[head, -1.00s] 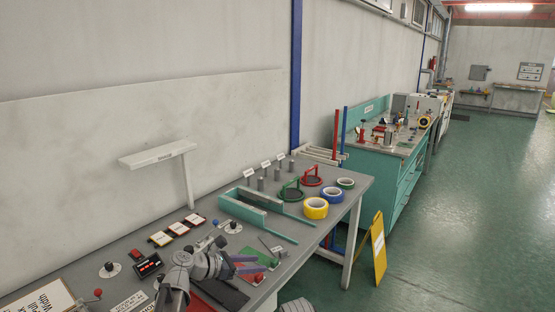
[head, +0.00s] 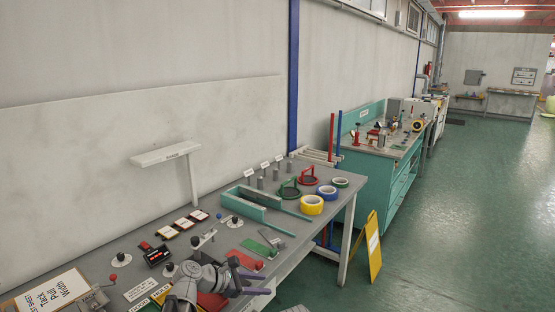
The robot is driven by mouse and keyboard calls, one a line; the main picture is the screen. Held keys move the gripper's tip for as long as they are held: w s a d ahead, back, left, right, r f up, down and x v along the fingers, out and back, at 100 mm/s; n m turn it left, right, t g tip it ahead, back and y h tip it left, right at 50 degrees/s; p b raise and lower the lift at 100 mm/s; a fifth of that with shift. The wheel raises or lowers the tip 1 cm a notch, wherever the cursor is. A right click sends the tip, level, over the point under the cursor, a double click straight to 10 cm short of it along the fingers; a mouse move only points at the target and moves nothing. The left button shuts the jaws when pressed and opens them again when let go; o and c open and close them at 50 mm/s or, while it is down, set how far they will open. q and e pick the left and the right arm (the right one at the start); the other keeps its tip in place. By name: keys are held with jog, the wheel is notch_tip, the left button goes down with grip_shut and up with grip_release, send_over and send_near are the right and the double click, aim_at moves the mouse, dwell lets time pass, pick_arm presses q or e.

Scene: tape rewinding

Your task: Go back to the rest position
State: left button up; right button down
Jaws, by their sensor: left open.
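My left gripper (head: 258,283) has purple fingers that are spread apart with nothing between them. It is low in the picture, by the front edge of the grey workbench (head: 130,268), and points right. My left arm comes in at the bottom and hides part of the bench. The yellow tape roll (head: 312,207), blue tape roll (head: 326,193) and green tape roll (head: 340,182) lie at the far right end of the bench, well away from the gripper. My right gripper is not in view.
A teal tray (head: 243,203), a red-handled spool (head: 306,177) and a green-handled spool (head: 289,190) stand on the bench. A red block (head: 244,261) and a green card (head: 256,247) lie just beyond my gripper. A yellow floor sign (head: 374,247) stands right of the bench; the floor beyond is clear.

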pick_arm(q)
jog(key=s+f+m+g+y+p, duration=0.3)
jog(key=s+m+y, duration=0.9)
jog(key=s+m, duration=1)
jog(key=shift+a+f+m+g+p, duration=0.2)
jog(key=shift+a+m+g+p, duration=0.2)
jog(key=shift+m+g+p, duration=1.3)
jog(key=shift+n+t+p, duration=0.3)
jog(key=shift+t+p, duration=0.05)
jog(key=shift+t, duration=0.05)
